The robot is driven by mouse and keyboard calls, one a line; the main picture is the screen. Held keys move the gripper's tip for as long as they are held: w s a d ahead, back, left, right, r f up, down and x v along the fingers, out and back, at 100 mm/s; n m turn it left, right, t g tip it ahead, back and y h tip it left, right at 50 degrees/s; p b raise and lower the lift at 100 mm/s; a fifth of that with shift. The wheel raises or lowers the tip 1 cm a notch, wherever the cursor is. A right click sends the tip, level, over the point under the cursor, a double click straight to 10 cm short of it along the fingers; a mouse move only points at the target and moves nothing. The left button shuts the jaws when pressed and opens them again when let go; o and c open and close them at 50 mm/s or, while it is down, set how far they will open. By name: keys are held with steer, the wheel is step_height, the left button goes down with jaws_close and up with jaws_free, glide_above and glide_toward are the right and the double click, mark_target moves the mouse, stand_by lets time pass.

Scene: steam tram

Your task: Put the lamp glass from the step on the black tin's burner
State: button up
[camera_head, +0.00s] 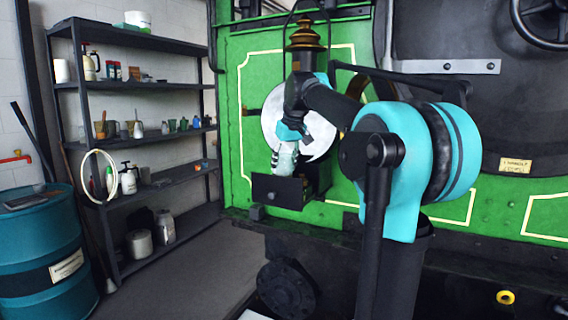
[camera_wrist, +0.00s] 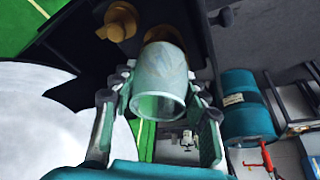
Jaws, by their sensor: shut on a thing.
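My gripper (camera_head: 287,150) is shut on the lamp glass, a pale green, see-through tube. In the wrist view the glass (camera_wrist: 160,88) sits between the fingers of my gripper (camera_wrist: 158,112), its open rim facing the camera. A brass part (camera_wrist: 163,35) shows at the glass's far end; I cannot tell whether they touch. A brass knob (camera_wrist: 117,21) is beside it on dark metal. In the head view the glass (camera_head: 286,160) is just above the black tin (camera_head: 277,190), in front of the silver reflector (camera_head: 318,140). The burner is hidden there.
The lantern's brass top (camera_head: 306,38) stands close above my wrist, against the green tram side (camera_head: 250,70). A shelf rack (camera_head: 140,88) with bottles and jars and a blue drum (camera_head: 35,245) stand at the left. The floor between rack and tram is clear.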

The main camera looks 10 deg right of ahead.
steer(key=shift+f, duration=1.15)
stand_by(0.5)
steer(key=o, duration=1.2)
steer(key=v, duration=1.2)
steer(key=shift+s, duration=0.1)
